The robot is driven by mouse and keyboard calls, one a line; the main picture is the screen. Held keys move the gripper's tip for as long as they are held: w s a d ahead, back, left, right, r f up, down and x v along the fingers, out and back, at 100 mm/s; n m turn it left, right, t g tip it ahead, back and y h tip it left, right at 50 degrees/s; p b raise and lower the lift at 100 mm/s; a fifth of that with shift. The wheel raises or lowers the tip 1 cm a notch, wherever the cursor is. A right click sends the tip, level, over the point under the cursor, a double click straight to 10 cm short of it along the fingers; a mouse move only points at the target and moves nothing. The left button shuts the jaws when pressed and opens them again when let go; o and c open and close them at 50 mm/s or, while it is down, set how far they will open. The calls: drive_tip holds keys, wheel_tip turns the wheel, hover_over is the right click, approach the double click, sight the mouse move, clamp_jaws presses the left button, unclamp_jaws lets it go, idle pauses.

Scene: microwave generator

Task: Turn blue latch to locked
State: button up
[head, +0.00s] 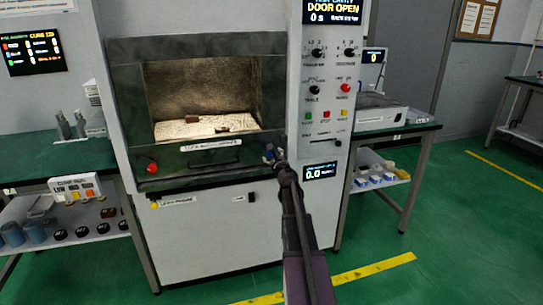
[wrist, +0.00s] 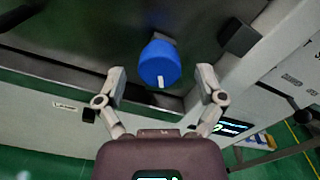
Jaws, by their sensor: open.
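The blue latch (wrist: 159,66) is a round blue knob with a white mark near its lower edge, seen in the wrist view just beyond my fingertips. My gripper (wrist: 161,84) is open, with one finger on each side of the knob and a visible gap on both sides. In the head view my gripper (head: 274,156) is at the lower right of the microwave door opening, and it largely hides the latch. The microwave generator (head: 120,85) has a lit chamber, and its display reads "DOOR OPEN".
A red knob (head: 152,168) is at the lower left of the door frame. A dark block (wrist: 238,37) juts out right of the latch in the wrist view. The control panel (head: 327,100) is right of the chamber. Side tables stand left and right; the green floor (head: 450,220) at right is clear.

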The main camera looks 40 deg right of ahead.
drive_tip(key=shift+w+d, duration=0.1)
drive_tip(key=shift+w, duration=0.3)
drive_tip(key=c, duration=1.2)
drive_tip(key=shift+o, duration=0.2)
